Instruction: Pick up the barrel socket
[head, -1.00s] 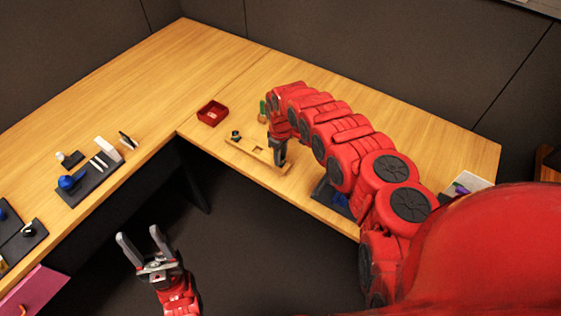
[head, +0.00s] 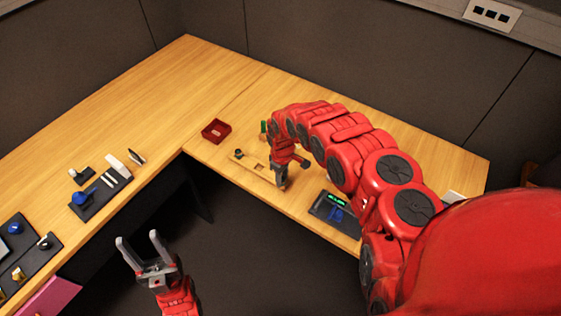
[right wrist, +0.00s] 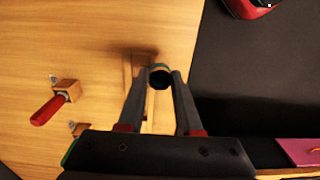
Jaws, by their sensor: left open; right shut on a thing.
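My right gripper (head: 281,184) is over the right end of a narrow wooden board (head: 247,163) at the desk edge. In the right wrist view, its fingers (right wrist: 158,78) are closed around a small dark round piece (right wrist: 160,77), seen end-on, which appears to be the barrel socket. The wooden board shows below it in that view; I cannot tell whether the piece is clear of it. In the head view the fingers hide the piece. My left gripper (head: 140,246) is open and empty, in front of the desk over the dark floor.
A red tray (head: 216,131) stands behind the board. A dark panel with green display text (head: 334,212) lies to the right. A red-handled tool (right wrist: 48,109) sits by a wooden block. Dark panels with knobs (head: 100,195) lie on the left desk.

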